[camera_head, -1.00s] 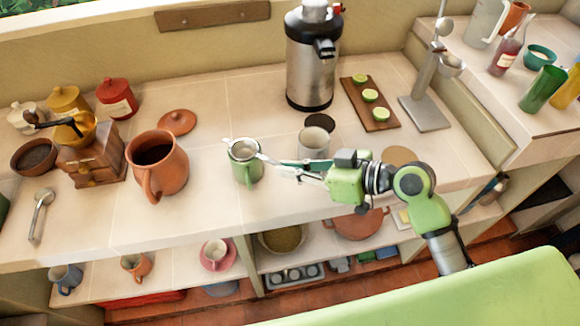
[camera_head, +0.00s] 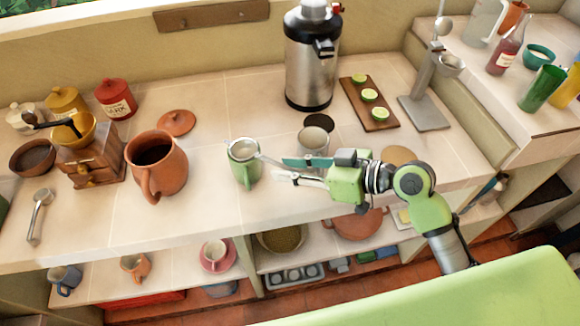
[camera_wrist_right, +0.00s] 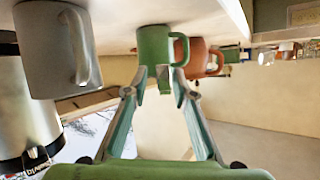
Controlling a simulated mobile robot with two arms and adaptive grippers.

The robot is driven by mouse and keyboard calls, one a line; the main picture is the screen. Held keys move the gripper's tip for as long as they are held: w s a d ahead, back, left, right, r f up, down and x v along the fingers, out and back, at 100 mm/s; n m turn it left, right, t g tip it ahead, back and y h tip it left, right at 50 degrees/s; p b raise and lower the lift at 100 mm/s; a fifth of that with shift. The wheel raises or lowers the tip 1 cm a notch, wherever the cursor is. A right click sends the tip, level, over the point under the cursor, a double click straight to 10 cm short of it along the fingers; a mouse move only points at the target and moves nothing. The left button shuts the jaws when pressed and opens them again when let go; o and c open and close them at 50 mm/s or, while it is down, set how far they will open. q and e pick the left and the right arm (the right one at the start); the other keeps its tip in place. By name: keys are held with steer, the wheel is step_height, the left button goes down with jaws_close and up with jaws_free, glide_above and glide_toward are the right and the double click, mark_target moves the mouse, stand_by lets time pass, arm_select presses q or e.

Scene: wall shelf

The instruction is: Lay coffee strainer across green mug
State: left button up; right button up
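The green mug (camera_head: 246,172) stands upright near the middle of the counter, and it also shows in the right wrist view (camera_wrist_right: 153,46). The coffee strainer (camera_head: 243,150) rests over the mug's mouth, its handle pointing right toward my right gripper. My right gripper (camera_head: 286,169) is just right of the mug, and its fingers stand apart, also in the right wrist view (camera_wrist_right: 161,88). The handle's end lies close to the fingertips; any contact is too small to tell. My left gripper is out of view.
A pale grey mug (camera_head: 314,142) stands just behind the right gripper's fingers. A terracotta jug (camera_head: 158,165) is to the left of the green mug. A steel urn (camera_head: 311,62) and a board with limes (camera_head: 370,103) stand behind.

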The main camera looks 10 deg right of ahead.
steer(key=v, duration=1.2)
stand_by(0.3)
steer(key=s+d+f+m+g+h, duration=0.1)
steer(key=s+f+m+g+h, duration=0.15)
steer(key=s+f+h, duration=0.55)
steer(key=s+d+f+m+g+h, duration=0.1)
steer(key=s+f+m+g+h, duration=0.25)
steer(key=f, duration=0.85)
steer(key=s+f, duration=0.2)
steer(key=f, duration=1.2)
steer(key=s+f, duration=0.2)
steer(key=f, duration=1.2)
steer(key=s+d+f+g, duration=0.1)
steer(key=s+d+f, duration=0.2)
steer(key=s+f, duration=1.2)
steer(key=shift+s+d, duration=0.2)
steer(key=shift+s, duration=0.65)
